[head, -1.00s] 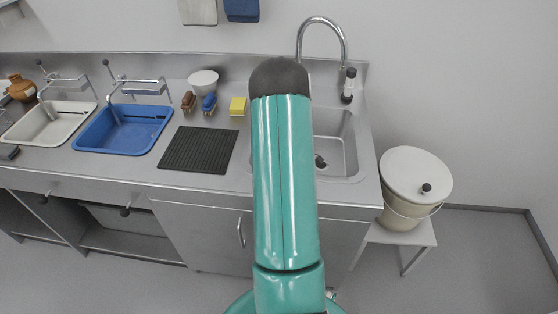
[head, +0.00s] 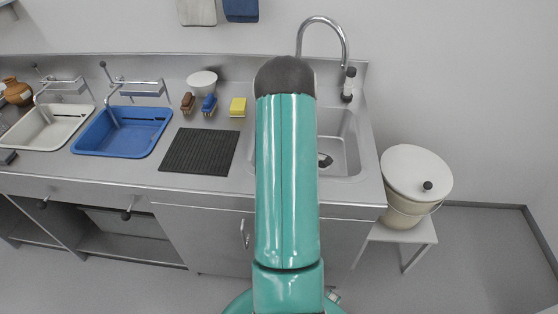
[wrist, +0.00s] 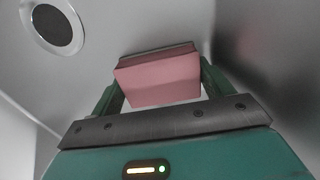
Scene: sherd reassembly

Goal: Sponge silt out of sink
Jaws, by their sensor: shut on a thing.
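In the wrist view my gripper (wrist: 160,86) is shut on a pink sponge (wrist: 158,80), with green fingers on both sides of it. The sponge is inside the steel sink, close to its grey surface; I cannot tell whether it touches. The drain (wrist: 52,27) shows at the upper left, apart from the sponge. In the head view the steel sink (head: 340,150) is partly hidden behind my teal arm, and the gripper and sponge are not clearly seen. I cannot make out any silt on the visible sink surfaces.
The tall faucet (head: 343,45) arches behind the sink, with a small bottle (head: 348,85) beside it. A yellow sponge (head: 238,106), brushes (head: 209,103) and a black mat (head: 200,151) lie left of my arm. A lidded bucket (head: 415,175) stands to the right.

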